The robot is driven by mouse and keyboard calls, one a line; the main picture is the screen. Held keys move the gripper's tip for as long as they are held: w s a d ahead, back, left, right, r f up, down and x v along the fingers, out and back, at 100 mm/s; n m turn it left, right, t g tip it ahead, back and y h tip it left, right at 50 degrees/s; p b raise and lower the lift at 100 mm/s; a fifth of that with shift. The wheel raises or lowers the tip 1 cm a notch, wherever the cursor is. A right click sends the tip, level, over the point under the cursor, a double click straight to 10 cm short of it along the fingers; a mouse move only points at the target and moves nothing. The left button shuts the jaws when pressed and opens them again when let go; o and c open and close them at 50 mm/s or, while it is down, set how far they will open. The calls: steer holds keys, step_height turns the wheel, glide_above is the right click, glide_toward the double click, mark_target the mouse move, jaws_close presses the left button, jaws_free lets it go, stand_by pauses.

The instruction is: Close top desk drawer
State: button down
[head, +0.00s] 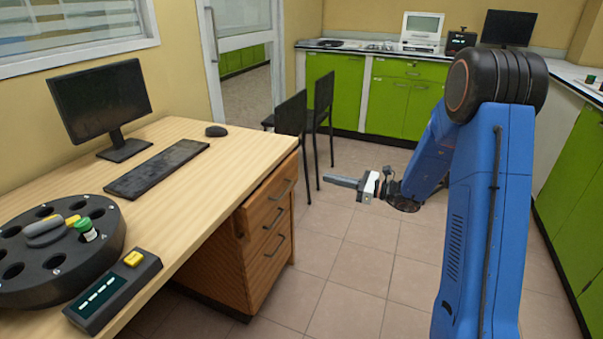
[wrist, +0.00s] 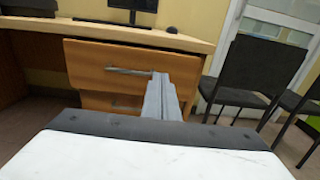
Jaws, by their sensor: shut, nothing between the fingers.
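The wooden desk (head: 228,144) has a stack of drawers under its right end. The top desk drawer (head: 264,206) sticks out a little past the drawers below it, so it is partly open. Its front also shows in the wrist view (wrist: 95,63), with a metal bar handle (wrist: 128,71). My gripper (head: 328,180) is shut and empty, in front of the drawer and pointing at it. In the head view a gap shows between the fingertips and the drawer front. In the wrist view the fingers (wrist: 160,78) overlap the handle's right end.
Black chairs (head: 291,116) stand beyond the desk's far end, right of the drawers in the wrist view. A monitor (head: 99,98), keyboard (head: 157,168) and round black sample carousel (head: 60,275) are on the desk. Open tiled floor (head: 345,260) lies between the desk and my arm.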

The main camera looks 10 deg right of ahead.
mark_target(286, 167)
steer(key=x, duration=1.3)
steer(key=shift+w+a, duration=0.2)
steer(key=shift+a, duration=0.15)
steer(key=x, duration=0.4)
steer(key=shift+w+a, duration=0.2)
steer(key=shift+a, duration=0.15)
steer(key=shift+r, duration=0.1)
